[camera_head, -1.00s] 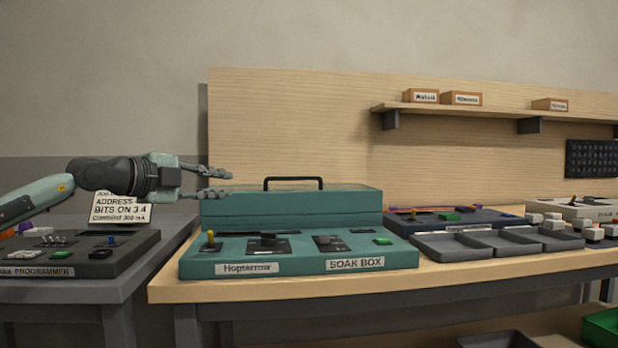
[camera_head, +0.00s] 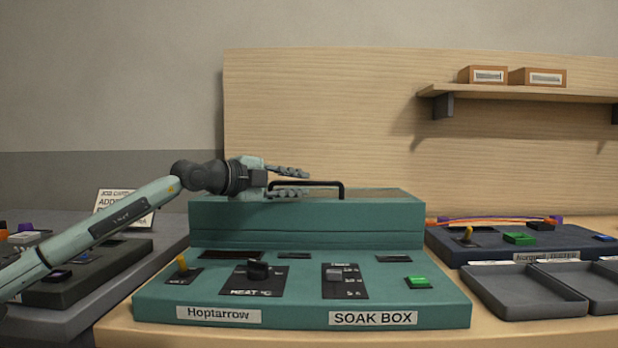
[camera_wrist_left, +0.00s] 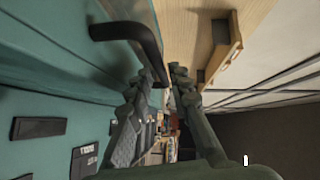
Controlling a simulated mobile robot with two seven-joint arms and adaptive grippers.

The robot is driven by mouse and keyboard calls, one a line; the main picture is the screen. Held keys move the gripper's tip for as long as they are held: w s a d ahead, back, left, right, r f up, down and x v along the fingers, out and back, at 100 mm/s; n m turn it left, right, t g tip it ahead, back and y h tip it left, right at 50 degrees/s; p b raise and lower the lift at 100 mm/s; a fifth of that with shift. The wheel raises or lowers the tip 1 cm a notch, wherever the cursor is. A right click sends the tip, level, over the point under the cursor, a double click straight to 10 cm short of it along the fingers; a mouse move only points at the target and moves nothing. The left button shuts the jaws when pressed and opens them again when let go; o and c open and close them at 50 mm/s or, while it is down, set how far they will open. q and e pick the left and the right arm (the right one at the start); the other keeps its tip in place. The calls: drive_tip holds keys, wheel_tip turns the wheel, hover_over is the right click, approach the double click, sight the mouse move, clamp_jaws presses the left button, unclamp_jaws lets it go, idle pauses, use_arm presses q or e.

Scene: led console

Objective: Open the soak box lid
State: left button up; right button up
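The teal soak box (camera_head: 300,297) stands on the wooden bench, with its raised rear box (camera_head: 310,225) closed under a flat lid that carries a black bar handle (camera_head: 330,183). In the left wrist view the handle (camera_wrist_left: 135,40) rises at the upper left, beside the two parted fingers (camera_wrist_left: 163,75). I cannot tell whether a finger touches it. Nothing is held. My right gripper is not in view.
Grey trays (camera_head: 525,308) and a dark blue console (camera_head: 500,240) stand to the right. A shelf (camera_head: 530,90) with small boxes hangs behind.

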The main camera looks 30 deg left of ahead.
sight(305, 183)
use_arm(q)
drive_tip(key=shift+p+x, duration=0.3)
drive_tip(key=shift+x, duration=1.4)
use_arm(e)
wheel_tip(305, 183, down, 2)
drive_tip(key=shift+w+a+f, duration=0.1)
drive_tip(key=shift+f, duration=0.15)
use_arm(q)
drive_tip(key=shift+c, duration=0.3)
clamp_jaws()
